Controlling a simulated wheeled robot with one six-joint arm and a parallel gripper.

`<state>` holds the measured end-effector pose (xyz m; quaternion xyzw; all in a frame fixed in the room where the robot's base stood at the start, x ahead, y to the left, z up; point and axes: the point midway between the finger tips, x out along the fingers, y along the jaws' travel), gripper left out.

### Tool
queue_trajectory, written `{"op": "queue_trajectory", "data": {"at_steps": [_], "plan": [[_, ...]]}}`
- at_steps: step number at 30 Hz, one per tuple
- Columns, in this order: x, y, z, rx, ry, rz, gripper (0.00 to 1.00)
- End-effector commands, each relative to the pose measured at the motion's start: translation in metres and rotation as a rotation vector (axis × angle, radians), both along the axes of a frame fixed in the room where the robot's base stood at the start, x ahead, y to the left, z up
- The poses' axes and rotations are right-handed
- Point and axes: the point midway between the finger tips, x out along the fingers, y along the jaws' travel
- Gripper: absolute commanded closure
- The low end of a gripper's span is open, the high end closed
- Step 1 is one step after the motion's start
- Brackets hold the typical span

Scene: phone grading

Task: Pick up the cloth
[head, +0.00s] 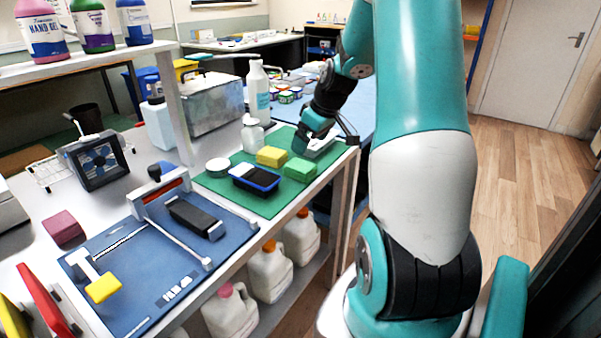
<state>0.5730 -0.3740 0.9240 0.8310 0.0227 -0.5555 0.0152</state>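A whitish, flat item that looks like the cloth (325,145) lies near the far right corner of the green mat (215,184). My gripper (306,143) is low over that corner, beside or partly over the whitish item. Its fingers are small and partly hidden, so I cannot tell whether they touch or hold it. Part of the item is hidden behind my gripper.
A yellow block (271,156), a green block (300,169) and a blue tray (254,178) with dark contents are close by on the mat. White bottles (259,92) stand behind. A blue mat with a frame (150,265) lies nearer. Jugs (270,273) sit below.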

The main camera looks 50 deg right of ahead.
Motion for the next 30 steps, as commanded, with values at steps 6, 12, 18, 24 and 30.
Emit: {"op": "queue_trajectory", "data": {"at_steps": [6,12,18,24,30], "plan": [[0.014,0.001,-0.034,0.002,0.001,0.001,0.08],[0.018,0.002,-0.047,0.002,0.001,0.001,0.08],[0.024,0.004,-0.078,0.002,0.002,0.000,0.08],[0.029,0.004,-0.091,0.000,0.000,-0.001,0.08],[0.029,0.004,-0.091,0.000,0.000,-0.001,0.13]]}}
